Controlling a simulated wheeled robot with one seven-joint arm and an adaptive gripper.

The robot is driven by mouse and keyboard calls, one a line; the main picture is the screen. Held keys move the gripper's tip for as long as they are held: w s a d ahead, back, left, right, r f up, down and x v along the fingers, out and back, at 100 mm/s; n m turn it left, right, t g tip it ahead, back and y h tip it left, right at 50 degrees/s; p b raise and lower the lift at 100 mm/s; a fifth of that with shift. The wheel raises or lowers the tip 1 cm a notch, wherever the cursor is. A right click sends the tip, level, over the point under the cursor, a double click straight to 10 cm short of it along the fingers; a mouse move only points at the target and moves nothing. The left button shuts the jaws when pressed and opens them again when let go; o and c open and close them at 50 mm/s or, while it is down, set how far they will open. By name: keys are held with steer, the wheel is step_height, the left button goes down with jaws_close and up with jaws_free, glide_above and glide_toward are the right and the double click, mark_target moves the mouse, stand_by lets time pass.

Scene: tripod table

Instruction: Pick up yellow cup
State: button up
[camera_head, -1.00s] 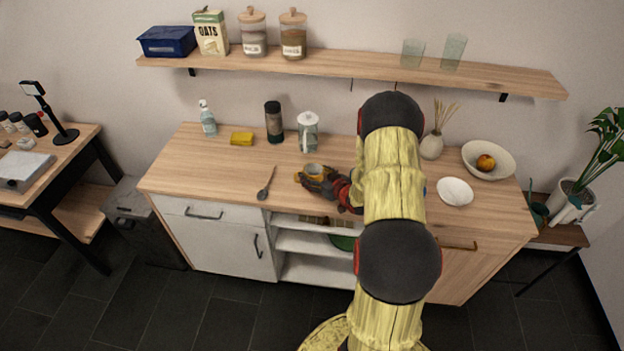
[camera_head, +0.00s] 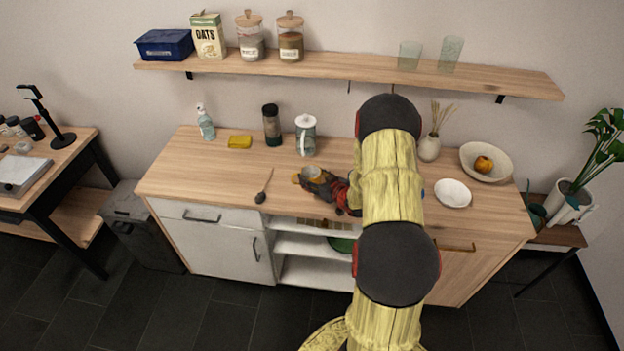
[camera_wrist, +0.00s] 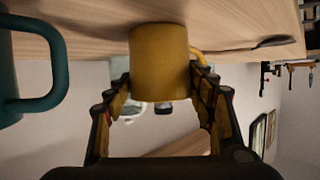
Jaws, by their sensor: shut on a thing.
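On the counter (camera_head: 220,175), a dark spoon (camera_head: 263,190) lies left of the cup. A white-lidded pitcher (camera_head: 306,138), dark bottle (camera_head: 272,125) and yellow sponge (camera_head: 239,142) are behind. A white bowl (camera_head: 453,193) is right. A teal handle (camera_wrist: 50,65) shows close in the wrist view.

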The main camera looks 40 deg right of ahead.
steer(key=s+a+r+p, duration=0.2)
steer(key=s+r+p, duration=0.1)
steer(key=s+r, duration=1)
steer(key=shift+s+p, duration=0.3)
steer(key=shift+s, duration=0.15)
